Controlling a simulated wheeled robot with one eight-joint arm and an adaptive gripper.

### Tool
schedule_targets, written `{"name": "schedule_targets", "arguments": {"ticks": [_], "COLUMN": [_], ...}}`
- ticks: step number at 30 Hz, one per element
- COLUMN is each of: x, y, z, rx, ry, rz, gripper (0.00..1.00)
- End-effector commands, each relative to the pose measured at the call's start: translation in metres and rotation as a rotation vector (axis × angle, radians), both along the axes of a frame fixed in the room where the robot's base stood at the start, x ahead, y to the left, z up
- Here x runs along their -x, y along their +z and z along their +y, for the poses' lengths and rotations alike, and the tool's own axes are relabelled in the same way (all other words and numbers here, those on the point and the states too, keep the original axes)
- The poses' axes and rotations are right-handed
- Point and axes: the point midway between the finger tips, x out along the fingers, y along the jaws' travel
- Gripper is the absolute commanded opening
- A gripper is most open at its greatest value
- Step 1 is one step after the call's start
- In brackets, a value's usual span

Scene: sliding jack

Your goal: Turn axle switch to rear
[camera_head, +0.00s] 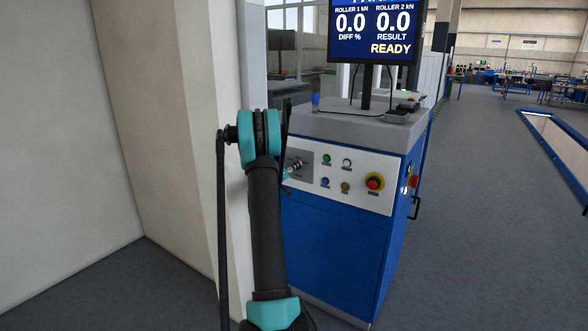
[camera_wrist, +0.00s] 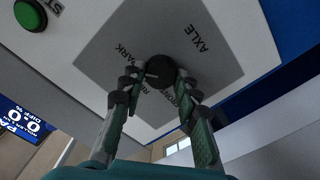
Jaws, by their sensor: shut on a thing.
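The axle switch is a dark round knob (camera_wrist: 161,69) on a grey plate (camera_wrist: 105,45) lettered AXLE and PARK; other lettering is partly covered by my fingers. My gripper (camera_wrist: 163,78) has one finger on each side of the knob and is shut on it in the wrist view. A small light mark shows on the knob's left side; which label it points to is hard to tell. In the head view my gripper (camera_head: 291,170) reaches the left end of the white control panel (camera_head: 355,192), and my arm hides part of it.
A green button (camera_wrist: 30,15) sits near the plate. The panel also carries several small buttons and a red emergency stop (camera_head: 374,182). The blue cabinet (camera_head: 335,245) bears a monitor (camera_head: 372,30) reading READY. A beige wall (camera_head: 150,110) stands close left; the floor right is open.

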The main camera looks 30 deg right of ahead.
Motion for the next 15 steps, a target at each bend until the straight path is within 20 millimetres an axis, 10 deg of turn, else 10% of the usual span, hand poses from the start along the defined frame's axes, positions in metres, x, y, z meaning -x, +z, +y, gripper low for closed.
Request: {"name": "schedule_targets", "arguments": {"ticks": [15], "x": [-0.0014], "y": [-0.0013], "z": [0.0010], "rx": [0.176], "ry": [0.001], "rz": [0.425], "gripper": [0.02]}}
